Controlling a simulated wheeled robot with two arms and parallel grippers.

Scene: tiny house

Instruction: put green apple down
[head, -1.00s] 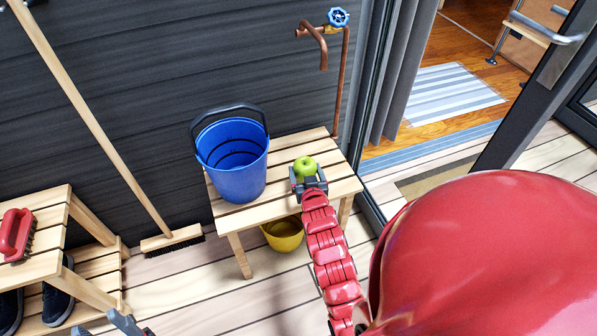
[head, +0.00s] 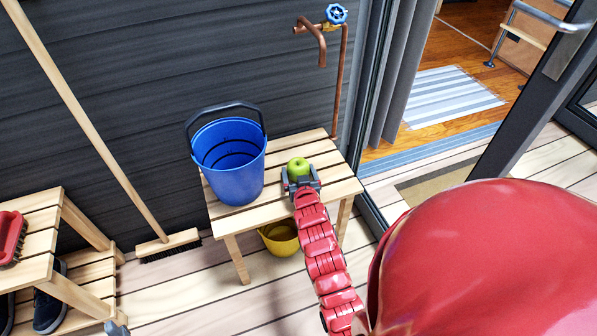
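The green apple (head: 297,168) is at the right part of the slatted wooden bench (head: 228,220), to the right of the blue bucket. My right gripper (head: 301,178) reaches it from the front, with its dark fingers at the near side and flanks of the apple. The apple's lower part is hidden by the gripper, so I cannot tell whether the fingers press on it or whether it rests on the slats. Only a small grey tip of my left gripper (head: 116,328) shows at the bottom edge.
The blue bucket (head: 229,185) stands on the bench's left part. A yellow bucket (head: 281,240) is underneath. A copper pipe (head: 338,85) with a blue valve rises behind. A broom (head: 166,243) and shoe rack (head: 52,270) stand left. The bench's right slats are clear.

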